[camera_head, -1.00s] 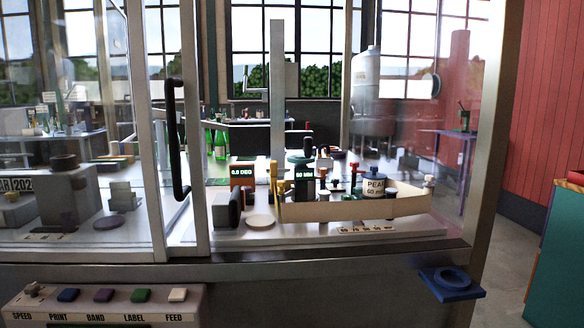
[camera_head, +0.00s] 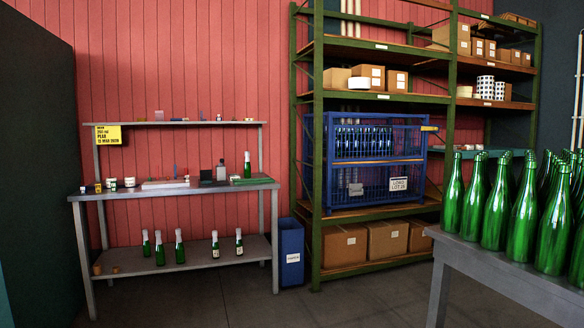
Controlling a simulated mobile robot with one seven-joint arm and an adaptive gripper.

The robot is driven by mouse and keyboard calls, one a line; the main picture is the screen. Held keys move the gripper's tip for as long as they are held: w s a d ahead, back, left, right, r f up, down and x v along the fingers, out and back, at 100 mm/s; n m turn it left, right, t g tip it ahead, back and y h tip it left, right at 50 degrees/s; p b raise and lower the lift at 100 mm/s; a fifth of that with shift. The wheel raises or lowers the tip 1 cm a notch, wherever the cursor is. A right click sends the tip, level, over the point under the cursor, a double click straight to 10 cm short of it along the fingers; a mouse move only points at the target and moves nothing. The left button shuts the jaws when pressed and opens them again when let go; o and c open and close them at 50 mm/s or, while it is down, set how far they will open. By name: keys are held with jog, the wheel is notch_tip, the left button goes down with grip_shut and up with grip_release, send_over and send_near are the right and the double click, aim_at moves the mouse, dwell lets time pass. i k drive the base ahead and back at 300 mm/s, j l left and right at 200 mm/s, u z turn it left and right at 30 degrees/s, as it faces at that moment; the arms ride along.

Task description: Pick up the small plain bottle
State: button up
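I cannot tell for sure which bottle is the small plain one. Several small green bottles with pale tops (camera_head: 179,248) stand upright on the lower shelf of the grey workbench (camera_head: 200,252). Two at the right of that shelf seem to carry labels (camera_head: 215,245). One more green bottle with a pale top (camera_head: 247,166) stands on the bench top near its right end. Many larger green bottles (camera_head: 525,215) without visible labels stand close together on a table at the right. My gripper is not in view.
A blue bin (camera_head: 291,252) stands between the bench and a green-framed rack (camera_head: 317,150) with boxes and a blue cage (camera_head: 330,170). The grey table (camera_head: 500,278) fills the lower right. A dark panel (camera_head: 35,150) borders the left. Floor before the bench is clear.

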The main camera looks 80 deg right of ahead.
aim_at(247, 167)
jog(key=z, duration=2.35)
jog(key=i+l+z, duration=0.1)
jog(key=i+z, duration=0.4)
jog(key=i, duration=1.85)
jog(key=i+u, duration=0.1)
jog(key=i, duration=0.9)
jog(key=i+l, duration=0.15)
jog(key=i, duration=0.8)
jog(key=i+l+u, duration=0.1)
jog(key=i+u, duration=0.35)
jog(key=i+l+u, duration=0.25)
jog(key=u, duration=0.2)
jog(key=i+l+u, duration=0.7)
jog(key=l+u, duration=0.2)
